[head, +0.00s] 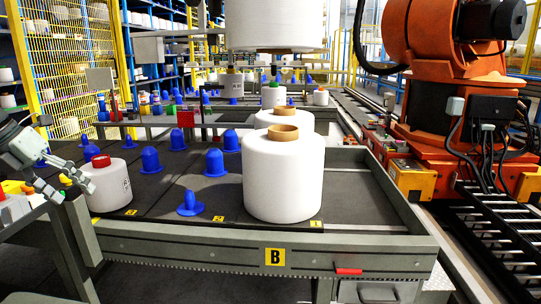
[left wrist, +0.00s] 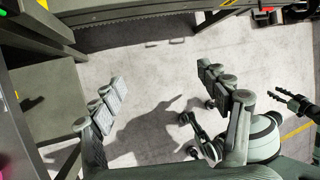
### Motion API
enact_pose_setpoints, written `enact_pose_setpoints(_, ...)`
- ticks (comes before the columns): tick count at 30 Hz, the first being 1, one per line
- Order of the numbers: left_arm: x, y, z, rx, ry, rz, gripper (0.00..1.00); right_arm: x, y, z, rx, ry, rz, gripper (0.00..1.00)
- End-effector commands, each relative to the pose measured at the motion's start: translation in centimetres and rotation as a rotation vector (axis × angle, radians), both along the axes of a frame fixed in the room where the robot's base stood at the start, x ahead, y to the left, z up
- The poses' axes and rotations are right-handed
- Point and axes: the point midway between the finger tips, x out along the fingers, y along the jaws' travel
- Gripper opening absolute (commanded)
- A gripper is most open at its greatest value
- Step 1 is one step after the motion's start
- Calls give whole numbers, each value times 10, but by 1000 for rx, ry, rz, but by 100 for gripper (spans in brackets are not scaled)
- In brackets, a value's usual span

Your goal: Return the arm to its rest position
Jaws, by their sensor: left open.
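My left gripper (head: 70,188) is at the left edge of the head view, beside the near left corner of the bobbin table. Its fingers are spread apart, close to a small white bobbin with a red top (head: 112,190) on the table; whether they touch it is unclear. In the left wrist view the left gripper (left wrist: 161,75) is open, with only grey floor (left wrist: 150,60) and shadow between its fingers.
A large white bobbin (head: 283,180) stands on the table (head: 180,240) marked B, among blue pegs (head: 215,163). Another large bobbin hangs above (head: 275,25). An orange robot arm (head: 425,40) stands at the right. The wrist view shows open floor.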

Motion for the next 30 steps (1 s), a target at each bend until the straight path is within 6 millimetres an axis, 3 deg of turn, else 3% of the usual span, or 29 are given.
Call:
enact_pose_setpoints(8,-11,68,-88,-453,-272,537,76,0,-1,-11,4,13,0,40)
enact_pose_setpoints(12,-34,99,-145,-661,-371,892,76,4,-1,-16,8,9,1,40)
enact_pose_setpoints(17,-80,113,-223,-854,-409,1338,76,7,-1,-22,11,9,2,40)
enact_pose_setpoints(20,-119,102,-278,-946,-383,1631,76,6,-1,-27,13,14,2,40)
enact_pose_setpoints(23,-161,72,-332,-1004,-311,1927,76,5,0,-32,17,20,1,40)
enact_pose_setpoints(27,-216,4,-390,-1028,-144,2292,76,3,2,-40,24,28,0,40)
enact_pose_setpoints(30,-249,-54,-415,-1009,4,2503,76,3,3,-44,28,29,1,40)
